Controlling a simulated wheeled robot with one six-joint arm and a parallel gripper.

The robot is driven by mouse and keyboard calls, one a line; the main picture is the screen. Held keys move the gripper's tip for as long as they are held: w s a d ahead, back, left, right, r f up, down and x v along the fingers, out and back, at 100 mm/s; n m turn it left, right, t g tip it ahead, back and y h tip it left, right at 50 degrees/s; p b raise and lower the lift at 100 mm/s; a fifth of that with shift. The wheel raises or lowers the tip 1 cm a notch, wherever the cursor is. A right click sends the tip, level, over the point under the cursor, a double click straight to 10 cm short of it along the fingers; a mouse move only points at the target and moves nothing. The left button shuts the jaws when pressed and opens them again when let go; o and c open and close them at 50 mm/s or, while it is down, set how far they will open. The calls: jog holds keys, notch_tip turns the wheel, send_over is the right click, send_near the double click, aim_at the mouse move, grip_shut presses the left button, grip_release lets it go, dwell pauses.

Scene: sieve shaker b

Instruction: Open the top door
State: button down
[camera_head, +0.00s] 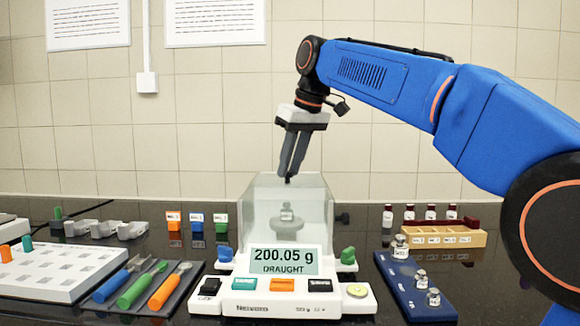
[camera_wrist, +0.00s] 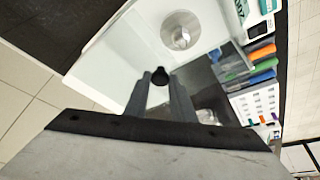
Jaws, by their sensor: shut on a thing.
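A balance (camera_head: 285,300) with a clear glass draught shield (camera_head: 258,215) stands in the middle of the bench. Its display (camera_head: 284,261) reads 200.05 g and DRAUGHT. My gripper (camera_head: 289,178) points down at the top of the shield. In the wrist view, my gripper (camera_wrist: 160,82) is shut on a small dark knob (camera_wrist: 160,75) of the top door. The door's clear panel is hard to make out, so I cannot tell how far it is open. A metal weight (camera_head: 286,217) sits on the pan inside; it also shows in the wrist view (camera_wrist: 181,32).
A blue weight tray (camera_head: 412,286) and a wooden rack (camera_head: 445,238) are at right. Coloured-handled tools (camera_head: 136,289) and a white holed block (camera_head: 62,270) are at left. The air above the shield is clear except for my arm.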

jog(key=w, duration=0.5)
jog(key=shift+w+d, duration=0.1)
jog(key=shift+w, duration=0.1)
jog(key=c, duration=1.5)
grip_release()
jog(key=shift+r, duration=0.1)
jog(key=v, duration=1.2)
